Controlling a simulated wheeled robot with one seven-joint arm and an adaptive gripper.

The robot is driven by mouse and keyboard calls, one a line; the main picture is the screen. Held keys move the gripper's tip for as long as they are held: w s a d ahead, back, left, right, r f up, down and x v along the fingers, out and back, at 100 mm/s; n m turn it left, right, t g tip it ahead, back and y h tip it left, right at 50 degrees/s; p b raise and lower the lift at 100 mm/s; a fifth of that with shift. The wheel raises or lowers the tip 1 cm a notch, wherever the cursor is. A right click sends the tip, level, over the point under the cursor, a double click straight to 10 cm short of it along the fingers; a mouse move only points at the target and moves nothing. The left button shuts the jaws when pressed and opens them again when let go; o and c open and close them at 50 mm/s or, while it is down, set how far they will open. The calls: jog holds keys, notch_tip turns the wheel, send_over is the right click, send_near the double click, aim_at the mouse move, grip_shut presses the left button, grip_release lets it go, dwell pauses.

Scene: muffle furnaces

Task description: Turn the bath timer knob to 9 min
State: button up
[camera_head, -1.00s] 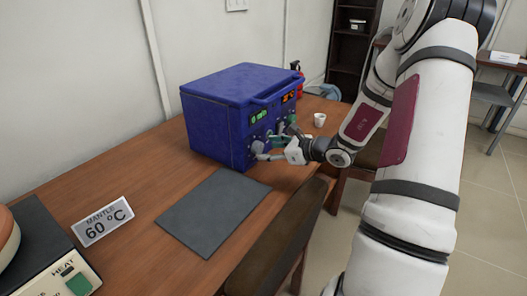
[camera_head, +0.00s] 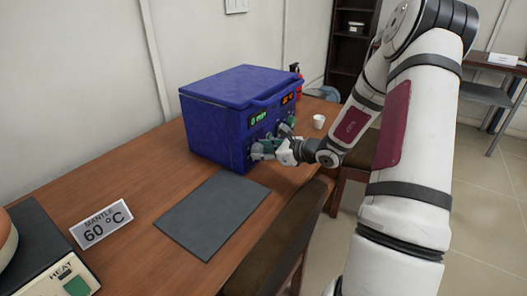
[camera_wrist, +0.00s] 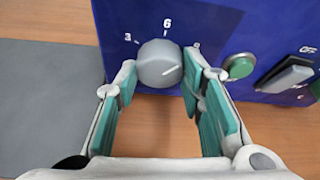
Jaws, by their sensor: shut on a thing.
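The blue bath (camera_head: 225,115) stands on the wooden table with its control panel facing right. Its grey round timer knob (camera_wrist: 159,62) shows in the wrist view, with 3 at its upper left, 6 above and a partly hidden mark at its upper right. The knob's white line slants up to the right. My gripper (camera_wrist: 160,77) has one teal-padded finger on each side of the knob and is shut on it. In the head view my gripper (camera_head: 268,149) covers the knob. A green display (camera_head: 258,117) shows minutes; its digit is too small to be sure.
A green button (camera_wrist: 239,65) and a grey rocker switch (camera_wrist: 287,76) are right of the knob. A dark mat (camera_head: 213,213) lies before the bath. A white cup (camera_head: 319,121) stands behind my gripper, and a chair (camera_head: 280,235) is at the table edge.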

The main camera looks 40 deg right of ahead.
jog(key=m+p, duration=0.1)
jog(key=p, duration=0.1)
jog(key=shift+r+y+p, duration=0.25)
jog(key=shift+y+p, duration=0.15)
jog(key=shift+d+f+m+g+y+p, duration=0.1)
jog(key=shift+f+m+g+y+p, duration=0.15)
jog(key=shift+m+y+p, duration=0.55)
jog(key=o, duration=1.1)
jog(key=shift+o, duration=0.2)
jog(key=v, duration=1.2)
jog(key=shift+a+r, duration=0.15)
jog(key=shift+a, duration=0.05)
